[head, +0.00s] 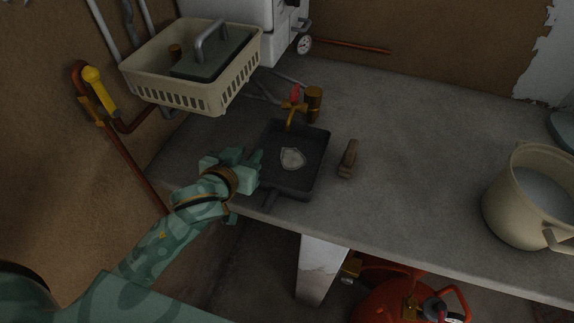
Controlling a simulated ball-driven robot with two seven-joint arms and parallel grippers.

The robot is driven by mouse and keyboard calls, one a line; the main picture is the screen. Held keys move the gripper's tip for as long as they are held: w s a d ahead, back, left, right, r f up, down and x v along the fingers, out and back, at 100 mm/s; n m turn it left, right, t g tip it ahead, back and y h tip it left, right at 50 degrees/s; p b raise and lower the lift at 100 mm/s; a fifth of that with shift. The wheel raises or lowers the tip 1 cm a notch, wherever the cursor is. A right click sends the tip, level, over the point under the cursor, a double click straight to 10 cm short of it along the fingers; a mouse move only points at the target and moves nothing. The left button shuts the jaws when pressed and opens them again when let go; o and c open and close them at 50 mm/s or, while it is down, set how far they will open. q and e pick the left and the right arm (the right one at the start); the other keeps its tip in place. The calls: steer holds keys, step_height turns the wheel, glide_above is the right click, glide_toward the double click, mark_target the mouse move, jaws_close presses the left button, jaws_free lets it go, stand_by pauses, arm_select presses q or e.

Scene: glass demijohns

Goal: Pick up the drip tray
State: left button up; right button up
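The drip tray is a dark, shallow, square tray (314,170) on the grey bench, near its front edge. A pale shield-shaped patch (292,158) shows on its floor, and a short handle or spout sticks out at its front left. My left gripper (257,168) is at the tray's left rim, its fingertips touching or very close to it. I cannot tell whether the fingers are open or closed on the rim. My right gripper is not in view.
A brass tap (293,108) with a red handle stands behind the tray. A small brown wooden piece (349,158) lies to its right. A cream basket (190,92) is at the back left, a cream pot (528,205) at the right. The bench between is clear.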

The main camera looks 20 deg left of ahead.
arm_select(q)
steer(key=x, duration=0.3)
steer(key=shift+f, duration=0.15)
steer(key=shift+s, duration=0.15)
jaws_close()
